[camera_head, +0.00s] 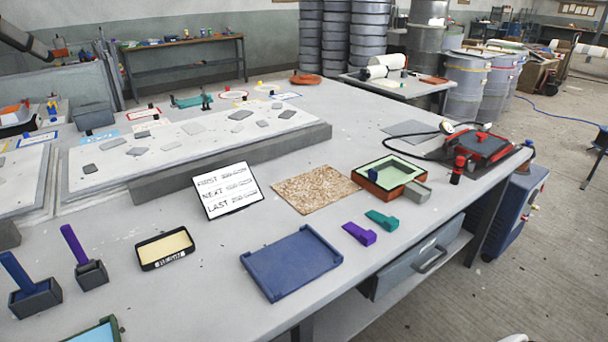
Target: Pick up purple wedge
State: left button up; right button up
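The purple wedge (359,234) lies on the grey worktable (330,222) near its front right edge. It is a small block, higher at one end, with nothing on top of it. A similar teal wedge (382,220) lies just behind it to the right, apart from it. Neither of my grippers can be made out in the head view.
A blue tray (292,262) lies left of the wedge. A speckled brown sheet (315,188) and an orange-rimmed green tray (389,177) lie behind. A purple bar (73,244) stands in a dark block. Bare tabletop surrounds the wedges; a drawer (415,262) hangs below.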

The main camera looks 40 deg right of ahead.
aim_at(367, 238)
jog(key=z, duration=1.5)
jog(key=l+z, duration=0.1)
jog(key=i+l, duration=0.05)
